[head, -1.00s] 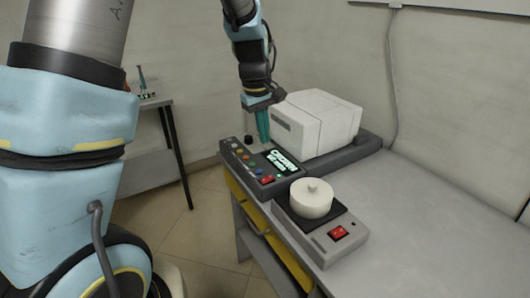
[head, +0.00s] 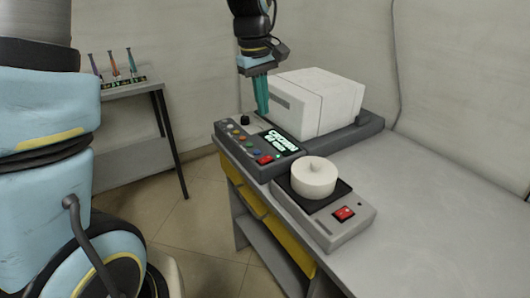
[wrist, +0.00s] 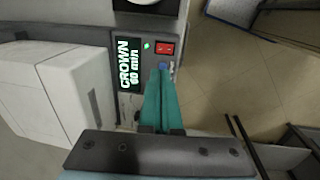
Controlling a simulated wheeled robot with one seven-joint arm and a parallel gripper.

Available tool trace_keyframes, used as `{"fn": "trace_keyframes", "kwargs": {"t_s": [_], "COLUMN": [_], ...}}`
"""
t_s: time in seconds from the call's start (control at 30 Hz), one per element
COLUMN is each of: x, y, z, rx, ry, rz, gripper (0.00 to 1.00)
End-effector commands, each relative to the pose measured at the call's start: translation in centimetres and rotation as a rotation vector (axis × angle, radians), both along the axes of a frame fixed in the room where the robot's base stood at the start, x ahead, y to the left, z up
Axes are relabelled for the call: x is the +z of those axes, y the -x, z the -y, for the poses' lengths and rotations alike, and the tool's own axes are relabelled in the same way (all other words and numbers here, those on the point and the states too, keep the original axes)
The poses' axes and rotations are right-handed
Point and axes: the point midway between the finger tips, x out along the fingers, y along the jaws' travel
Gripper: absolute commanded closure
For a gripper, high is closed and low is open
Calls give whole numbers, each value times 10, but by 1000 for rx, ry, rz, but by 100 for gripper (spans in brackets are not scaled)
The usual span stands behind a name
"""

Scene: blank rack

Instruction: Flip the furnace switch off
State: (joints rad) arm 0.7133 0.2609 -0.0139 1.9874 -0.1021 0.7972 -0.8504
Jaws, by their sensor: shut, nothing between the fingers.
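The furnace (head: 318,100) is a white box on a dark grey base on the bench. Its sloped control panel (head: 240,152) has coloured buttons and a lit display reading "CROWN 60 min" (wrist: 130,65). The red furnace switch (head: 265,159) is at the panel's front end. In the wrist view the same red switch (wrist: 165,48) lies just beyond the fingertips, with a lit green light beside it. My gripper (head: 263,112) has teal fingers that are shut and empty. It points down over the panel's far part, apart from the switch in the head view.
A black knob (head: 245,120) sits near the fingers. The bench's right side is clear. A side table (head: 128,90) holds several upright tools.

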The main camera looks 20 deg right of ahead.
Motion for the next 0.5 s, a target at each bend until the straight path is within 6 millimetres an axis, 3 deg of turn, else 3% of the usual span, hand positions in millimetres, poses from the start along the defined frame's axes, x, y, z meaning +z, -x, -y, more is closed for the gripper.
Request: {"fn": "trace_keyframes", "kwargs": {"t_s": [0.5], "x": [-4], "y": [3], "z": [0], "rx": [1], "ry": [-5], "rz": [-2], "gripper": [100]}}
